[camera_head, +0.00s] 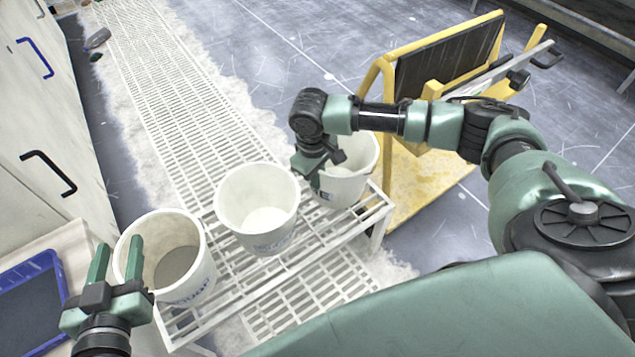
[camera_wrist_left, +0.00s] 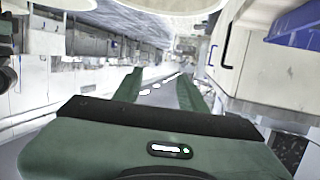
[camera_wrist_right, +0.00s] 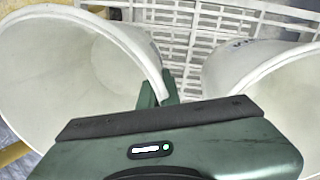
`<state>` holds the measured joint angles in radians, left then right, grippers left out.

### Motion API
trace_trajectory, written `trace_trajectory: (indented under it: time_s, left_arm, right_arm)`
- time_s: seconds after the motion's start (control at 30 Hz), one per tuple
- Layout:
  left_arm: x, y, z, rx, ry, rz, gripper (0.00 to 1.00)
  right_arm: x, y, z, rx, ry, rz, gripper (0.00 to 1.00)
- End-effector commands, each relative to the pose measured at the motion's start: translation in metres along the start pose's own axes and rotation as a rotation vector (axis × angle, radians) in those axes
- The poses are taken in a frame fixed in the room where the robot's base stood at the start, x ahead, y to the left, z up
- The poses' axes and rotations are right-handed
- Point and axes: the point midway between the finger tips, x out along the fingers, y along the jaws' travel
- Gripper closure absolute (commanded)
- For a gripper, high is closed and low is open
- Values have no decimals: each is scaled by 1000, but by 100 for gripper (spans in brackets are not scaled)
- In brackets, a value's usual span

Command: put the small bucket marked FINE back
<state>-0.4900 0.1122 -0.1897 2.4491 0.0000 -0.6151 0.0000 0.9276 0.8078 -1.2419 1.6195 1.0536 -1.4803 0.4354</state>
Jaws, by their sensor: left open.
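Three white buckets are in a row at the near end of a white slatted rack (camera_head: 190,325). The left bucket (camera_head: 200,275) has grey contents and dark lettering. The middle bucket (camera_head: 257,225) holds something white. The right bucket (camera_head: 352,185) has a small blue mark; none of the marks is readable as FINE. My right gripper (camera_head: 312,172) is at the right bucket's left rim. In the right wrist view its fingers (camera_wrist_right: 158,92) are close together with that bucket's rim (camera_wrist_right: 140,55) between them. My left gripper (camera_head: 117,256) is open and empty, beside the left bucket.
A yellow frame with a dark panel (camera_head: 445,65) stands behind the right bucket. A blue-rimmed tray (camera_head: 62,275) lies at the lower left, below white cabinets (camera_head: 45,110) with handles. The rack runs far back, with white powdery material along its edges. Floor is clear at top centre.

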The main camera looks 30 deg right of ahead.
Motion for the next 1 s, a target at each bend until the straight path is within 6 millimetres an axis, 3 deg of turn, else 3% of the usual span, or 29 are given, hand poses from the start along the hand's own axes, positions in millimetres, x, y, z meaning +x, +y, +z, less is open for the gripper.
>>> trace_trajectory:
  time_s: [0.2,0.6,0.7,1.0]
  left_arm:
    - [2,3,-21,-2,110,7,59]
    - [1,2,-17,-1,85,5,59]
    - [2,2,-16,-1,80,5,59]
    - [2,2,-16,-1,81,4,59]
  right_arm:
    - [12,-1,-1,0,2,1,100]
    - [13,-1,-1,0,2,1,100]
    - [14,-1,0,0,1,1,75]
    - [14,-1,0,0,1,1,75]
